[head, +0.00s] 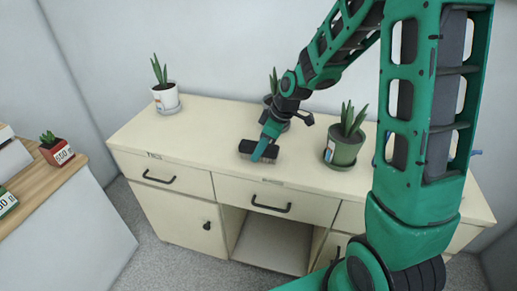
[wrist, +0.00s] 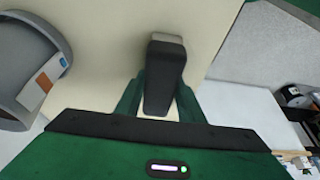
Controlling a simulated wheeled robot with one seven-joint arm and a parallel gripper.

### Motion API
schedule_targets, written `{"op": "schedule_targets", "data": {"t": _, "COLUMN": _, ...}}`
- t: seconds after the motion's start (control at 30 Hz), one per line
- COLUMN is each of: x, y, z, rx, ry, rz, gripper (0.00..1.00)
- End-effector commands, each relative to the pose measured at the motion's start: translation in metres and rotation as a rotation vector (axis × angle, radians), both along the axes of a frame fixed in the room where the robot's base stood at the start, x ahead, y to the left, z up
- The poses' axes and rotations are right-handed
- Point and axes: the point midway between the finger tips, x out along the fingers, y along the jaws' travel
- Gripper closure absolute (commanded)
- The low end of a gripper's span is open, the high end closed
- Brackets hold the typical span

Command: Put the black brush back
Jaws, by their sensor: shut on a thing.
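The black brush (head: 246,147) is at the front part of the cream cabinet's top (head: 215,125), near the edge above the drawers. My gripper (head: 264,152) reaches down to it from the right. In the wrist view the brush (wrist: 165,75) shows as a dark block with a lighter far end. It lies between the two green fingers of my gripper (wrist: 158,100), which are shut on it. I cannot tell whether the brush touches the cabinet top or is held just above it.
A white pot (head: 166,97) stands at the back left of the cabinet, and a green pot (head: 343,147) stands right of my gripper. Another potted plant (head: 274,84) is partly hidden behind my arm. A wooden-topped counter (head: 42,190) is at the left. The cabinet top left of the brush is clear.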

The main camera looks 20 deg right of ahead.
Motion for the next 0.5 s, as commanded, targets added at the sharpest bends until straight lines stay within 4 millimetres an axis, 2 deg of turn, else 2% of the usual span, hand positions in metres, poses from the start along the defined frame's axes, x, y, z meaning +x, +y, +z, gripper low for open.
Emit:
{"op": "schedule_targets", "data": {"t": 0.3, "x": 0.0004, "y": -0.0001, "z": -0.0021, "rx": 0.0, "ry": -0.001, "rz": 0.0, "gripper": 0.89}}
{"op": "schedule_targets", "data": {"t": 0.33, "x": 0.0005, "y": -0.0001, "z": -0.0018, "rx": 0.0, "ry": -0.002, "rz": -0.001, "gripper": 0.58}}
{"op": "schedule_targets", "data": {"t": 0.4, "x": 0.0005, "y": -0.0002, "z": -0.0016, "rx": 0.0, "ry": -0.002, "rz": -0.001, "gripper": 0.46}}
{"op": "schedule_targets", "data": {"t": 0.5, "x": 0.0005, "y": -0.0005, "z": -0.0015, "rx": 0.0, "ry": -0.002, "rz": -0.002, "gripper": 0.46}}
